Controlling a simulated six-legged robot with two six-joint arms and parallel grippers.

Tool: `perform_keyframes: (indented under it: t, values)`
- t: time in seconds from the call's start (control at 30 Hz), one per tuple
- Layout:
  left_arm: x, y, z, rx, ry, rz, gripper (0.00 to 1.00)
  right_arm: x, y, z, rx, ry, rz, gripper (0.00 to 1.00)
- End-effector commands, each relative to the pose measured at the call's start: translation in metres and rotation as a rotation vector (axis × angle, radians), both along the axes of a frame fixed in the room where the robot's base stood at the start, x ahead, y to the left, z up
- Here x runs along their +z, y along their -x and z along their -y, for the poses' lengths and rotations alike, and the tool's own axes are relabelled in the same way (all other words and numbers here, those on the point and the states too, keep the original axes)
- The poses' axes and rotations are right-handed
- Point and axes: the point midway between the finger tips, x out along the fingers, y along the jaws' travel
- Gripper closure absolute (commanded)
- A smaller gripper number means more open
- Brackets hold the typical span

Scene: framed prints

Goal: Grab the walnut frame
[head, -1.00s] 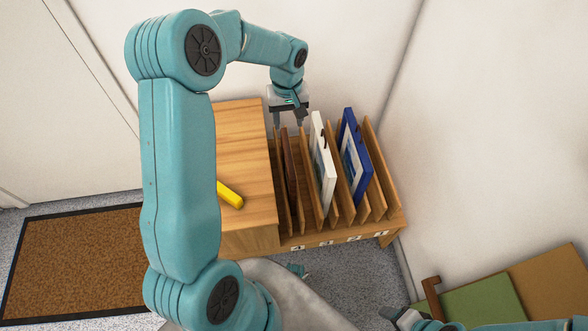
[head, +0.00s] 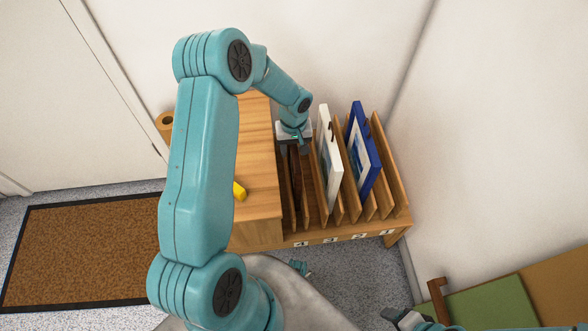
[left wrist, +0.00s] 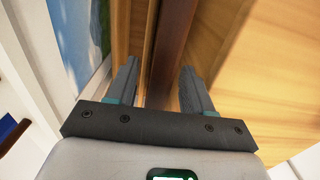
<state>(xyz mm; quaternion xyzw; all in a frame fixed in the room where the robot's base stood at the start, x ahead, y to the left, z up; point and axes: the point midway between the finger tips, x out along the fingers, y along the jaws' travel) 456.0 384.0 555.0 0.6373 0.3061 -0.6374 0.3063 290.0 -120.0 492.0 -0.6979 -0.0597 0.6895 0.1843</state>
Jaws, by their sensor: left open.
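The walnut frame (head: 297,182) is dark brown and stands upright in the leftmost part of the wooden slotted rack (head: 340,236). My left gripper (head: 294,150) is over the back part of this frame, pointing down, with its fingertips partly hidden in the head view. In the left wrist view, the open left gripper (left wrist: 160,68) has the dark edge of the walnut frame (left wrist: 172,38) between its two fingers. Whether either finger touches it, I cannot tell. My right gripper (head: 402,317) shows only partly at the bottom edge of the head view.
A white frame (head: 328,165) and a blue frame (head: 361,158) stand in slots to the right. A wooden cabinet top (head: 257,165) with a yellow object (head: 239,191) adjoins the rack at left. Walls stand behind and at right. A brown mat (head: 80,245) lies on the floor.

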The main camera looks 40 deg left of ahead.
Motion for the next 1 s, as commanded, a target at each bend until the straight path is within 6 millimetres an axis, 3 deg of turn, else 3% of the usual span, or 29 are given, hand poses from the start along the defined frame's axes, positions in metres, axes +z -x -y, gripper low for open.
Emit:
perform_keyframes:
  t: [0.07, 0.27, 0.4, 0.43, 0.8, 1.0]
  values:
    - [-0.01, 0.0, 0.0, 0.0, 0.0, -0.001, 0.49, -0.002, 0.0, 0.0, 0.0, 0.0, 0.0, 0.4]
    - [-0.01, -0.001, 0.0, 0.001, -0.001, 0.001, 0.49, -0.002, 0.0, 0.0, 0.0, 0.0, 0.0, 0.4]
    - [-0.01, -0.001, 0.0, 0.0, 0.0, 0.0, 0.94, -0.002, 0.0, 0.0, 0.0, 0.0, 0.0, 0.4]
    - [-0.01, -0.001, 0.0, 0.0, 0.0, 0.0, 1.0, -0.002, 0.0, 0.0, 0.0, 0.0, 0.0, 0.4]
    - [-0.008, -0.001, -0.001, 0.001, -0.002, 0.001, 1.0, -0.001, 0.0, 0.0, 0.0, 0.0, 0.0, 0.4]
    - [0.01, -0.002, -0.001, 0.001, -0.002, 0.004, 1.0, 0.003, 0.0, 0.0, 0.0, 0.0, 0.0, 0.4]
